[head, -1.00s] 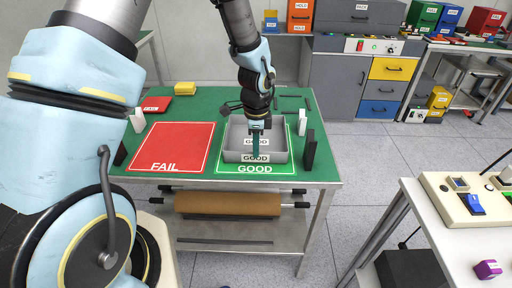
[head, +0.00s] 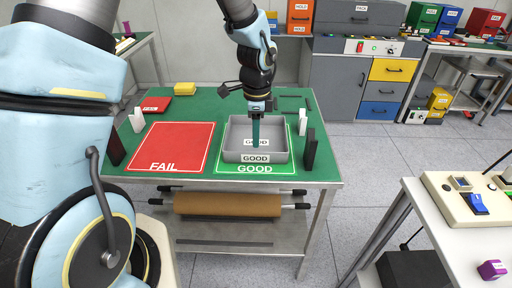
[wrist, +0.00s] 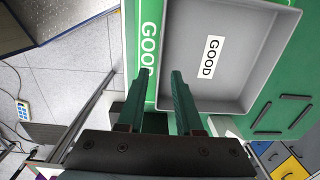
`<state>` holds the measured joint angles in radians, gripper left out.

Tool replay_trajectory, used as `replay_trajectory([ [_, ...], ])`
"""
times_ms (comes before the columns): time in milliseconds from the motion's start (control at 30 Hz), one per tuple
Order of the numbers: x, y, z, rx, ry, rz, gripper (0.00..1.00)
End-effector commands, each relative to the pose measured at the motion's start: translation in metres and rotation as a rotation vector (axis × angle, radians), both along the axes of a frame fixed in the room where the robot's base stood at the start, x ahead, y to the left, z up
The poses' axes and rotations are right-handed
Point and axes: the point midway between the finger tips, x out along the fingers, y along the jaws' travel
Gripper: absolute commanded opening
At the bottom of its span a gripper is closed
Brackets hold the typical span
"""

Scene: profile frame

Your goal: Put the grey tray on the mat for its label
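The grey tray (head: 234,156) sits flat on the green GOOD mat (head: 222,169) at the right of the green-topped table, and its own label reads GOOD. The mat's white lettering shows in front of the tray. My gripper (head: 256,146) points down over the tray, and in the head view its fingers appear above the front wall. In the wrist view my gripper (wrist: 159,76) is open, with its two fingers apart on either side of the line of the tray's near wall (wrist: 160,60). Nothing is held between them.
The red FAIL mat (head: 168,148) lies empty to the left. Black upright plates (head: 310,150) and white uprights (head: 302,122) stand at the mats' sides. A red item (head: 156,104) and a yellow block (head: 212,89) lie at the back. A white side table (head: 440,235) stands at right.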

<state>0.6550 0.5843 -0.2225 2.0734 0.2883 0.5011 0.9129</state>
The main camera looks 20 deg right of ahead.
Motion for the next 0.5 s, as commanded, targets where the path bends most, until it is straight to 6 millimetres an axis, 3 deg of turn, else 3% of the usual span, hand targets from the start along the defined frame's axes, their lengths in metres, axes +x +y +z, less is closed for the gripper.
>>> replay_trajectory([
  [200, 0.000, 0.000, 0.044, -0.004, -0.003, 0.002, 0.35],
  [500, -0.001, 0.000, 0.071, 0.000, 0.000, 0.001, 0.35],
])
